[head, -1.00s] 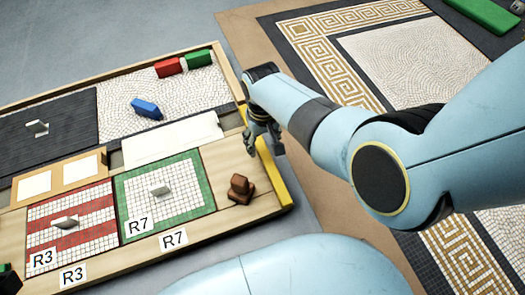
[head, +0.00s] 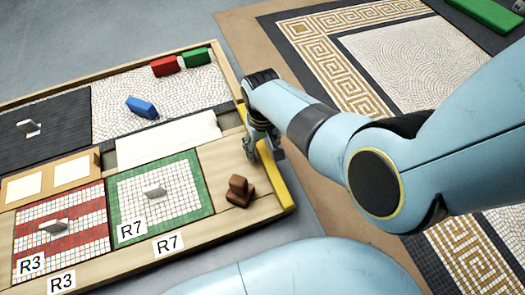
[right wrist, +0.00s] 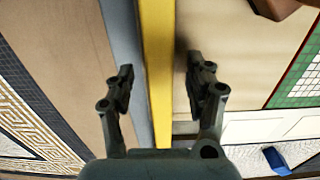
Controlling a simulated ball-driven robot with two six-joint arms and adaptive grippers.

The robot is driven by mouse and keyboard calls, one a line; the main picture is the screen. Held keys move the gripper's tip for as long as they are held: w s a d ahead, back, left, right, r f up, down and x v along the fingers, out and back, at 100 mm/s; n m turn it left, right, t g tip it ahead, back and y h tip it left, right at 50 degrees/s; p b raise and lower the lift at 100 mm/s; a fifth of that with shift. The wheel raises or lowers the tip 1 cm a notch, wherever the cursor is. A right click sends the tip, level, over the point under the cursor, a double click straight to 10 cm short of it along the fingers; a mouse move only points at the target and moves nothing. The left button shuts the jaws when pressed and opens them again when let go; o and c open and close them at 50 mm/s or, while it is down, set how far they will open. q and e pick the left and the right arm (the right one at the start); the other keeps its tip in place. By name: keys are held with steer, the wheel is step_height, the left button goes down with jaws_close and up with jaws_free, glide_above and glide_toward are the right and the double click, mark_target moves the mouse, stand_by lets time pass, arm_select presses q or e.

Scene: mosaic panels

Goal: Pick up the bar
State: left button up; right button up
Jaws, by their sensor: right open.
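The yellow bar (head: 275,178) lies along the right edge of the wooden board, and part of it is hidden behind my right gripper in the head view. In the right wrist view the bar (right wrist: 157,45) runs lengthwise between the two fingers. My right gripper (head: 267,150) is over the bar, open and empty, with one finger to each side of the bar as seen from the wrist (right wrist: 160,72). I cannot tell how far the fingertips are above it. My left gripper is not in view.
A brown block (head: 239,190) stands on the board beside the bar. Red (head: 164,66), green (head: 196,57) and blue (head: 141,107) blocks lie on the pale mosaic panel. Panels marked R3 (head: 60,235) and R7 (head: 160,197) carry grey pieces. Grey floor (head: 270,230) borders the board.

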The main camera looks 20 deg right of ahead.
jaws_close()
stand_by(0.4)
steer(key=shift+r, duration=0.1)
